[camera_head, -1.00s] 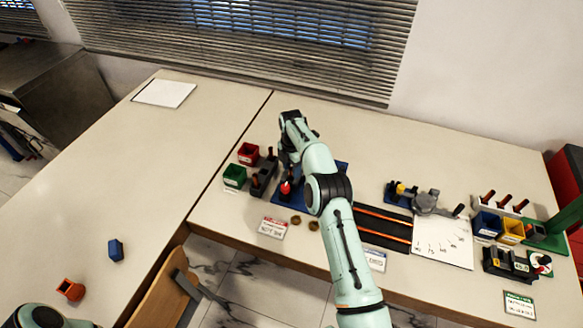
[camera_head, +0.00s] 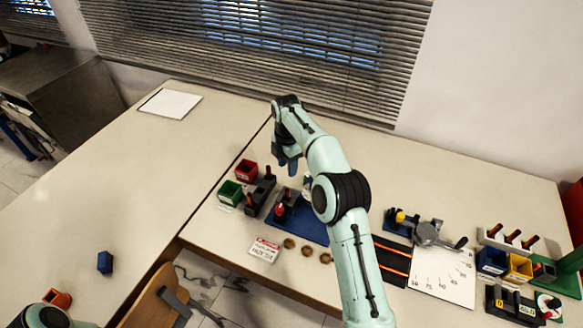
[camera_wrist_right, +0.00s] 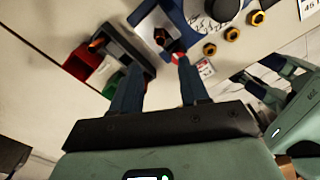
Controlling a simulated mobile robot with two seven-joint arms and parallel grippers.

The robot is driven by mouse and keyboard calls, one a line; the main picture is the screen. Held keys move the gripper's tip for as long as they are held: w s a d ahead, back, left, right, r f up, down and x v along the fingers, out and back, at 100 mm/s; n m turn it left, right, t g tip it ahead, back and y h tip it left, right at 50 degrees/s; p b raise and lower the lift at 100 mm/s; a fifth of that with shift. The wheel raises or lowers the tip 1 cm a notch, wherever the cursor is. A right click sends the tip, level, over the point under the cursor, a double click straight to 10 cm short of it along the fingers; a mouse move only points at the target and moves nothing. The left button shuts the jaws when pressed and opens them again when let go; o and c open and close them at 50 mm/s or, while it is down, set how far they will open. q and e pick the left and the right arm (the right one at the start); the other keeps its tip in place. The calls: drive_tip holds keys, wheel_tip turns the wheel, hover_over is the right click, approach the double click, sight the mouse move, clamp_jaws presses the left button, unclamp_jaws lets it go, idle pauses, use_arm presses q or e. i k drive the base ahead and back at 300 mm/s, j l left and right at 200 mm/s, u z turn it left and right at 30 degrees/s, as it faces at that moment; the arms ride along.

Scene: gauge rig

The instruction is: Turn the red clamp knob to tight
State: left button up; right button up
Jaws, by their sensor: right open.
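The red clamp knob (camera_head: 281,211) sits at the left part of the blue base plate (camera_head: 306,230). It also shows in the wrist view (camera_wrist_right: 178,57), partly hidden by one finger. My right gripper (camera_head: 287,168) is open and empty, above and behind the knob and apart from it in the head view. Its two fingers (camera_wrist_right: 157,80) point down over the bench in the wrist view. A pale green arm with dark finger-like parts, probably my left gripper (camera_wrist_right: 268,80), shows at the right edge of the wrist view; its jaw state is unclear.
A red bin (camera_head: 246,169), a green bin (camera_head: 231,192) and a dark block with pegs (camera_head: 260,193) stand left of the plate. Brass nuts (camera_head: 306,250) and a sign card (camera_head: 264,250) lie in front. A grey clamp device (camera_head: 427,233) stands to the right.

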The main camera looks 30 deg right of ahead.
sight(279, 209)
drive_tip(key=k+j, duration=0.65)
drive_tip(key=k, duration=0.25)
